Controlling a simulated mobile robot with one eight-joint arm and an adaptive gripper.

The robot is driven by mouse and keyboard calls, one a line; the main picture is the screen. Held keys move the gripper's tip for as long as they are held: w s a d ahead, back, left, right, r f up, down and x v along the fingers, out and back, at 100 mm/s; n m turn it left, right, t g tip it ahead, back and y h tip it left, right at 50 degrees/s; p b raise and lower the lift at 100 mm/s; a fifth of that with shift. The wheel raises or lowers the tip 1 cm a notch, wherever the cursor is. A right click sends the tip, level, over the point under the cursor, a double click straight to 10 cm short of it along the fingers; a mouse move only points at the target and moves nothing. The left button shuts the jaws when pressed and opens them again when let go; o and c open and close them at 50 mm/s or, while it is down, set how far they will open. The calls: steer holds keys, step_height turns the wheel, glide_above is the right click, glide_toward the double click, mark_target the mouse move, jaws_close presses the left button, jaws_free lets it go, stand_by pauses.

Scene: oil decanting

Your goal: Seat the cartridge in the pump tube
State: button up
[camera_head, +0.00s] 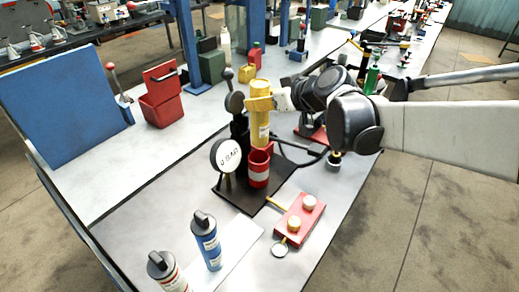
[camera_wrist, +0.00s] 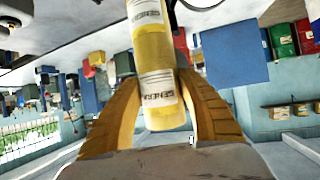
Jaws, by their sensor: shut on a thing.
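My gripper (camera_head: 258,103) is shut on a yellow cartridge with a pale label (camera_head: 264,132). The cartridge is upright, and its lower end is at or just above the open top of the red pump tube (camera_head: 258,175); I cannot tell whether it has entered. In the wrist view the yellow cartridge (camera_wrist: 157,75) lies between my two tan fingers (camera_wrist: 160,100). The tube is not clearly seen there.
A round white dial (camera_head: 226,155) stands left of the tube. A red block with two knobs (camera_head: 300,220) lies at the front right. A blue cartridge (camera_head: 207,242) and a white one (camera_head: 165,272) stand at the front. A red box (camera_head: 161,100) is at the left, with bare table between.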

steer(key=f+b, duration=0.3)
steer(key=f, duration=0.6)
steer(key=f+b, duration=0.3)
steer(key=f, duration=0.5)
steer(key=shift+a+f+b, duration=0.2)
steer(key=shift+f+b, duration=0.15)
steer(key=shift+b, duration=0.05)
steer(key=shift+f, duration=0.1)
steer(key=o, duration=1.2)
steer(key=shift+o, duration=0.8)
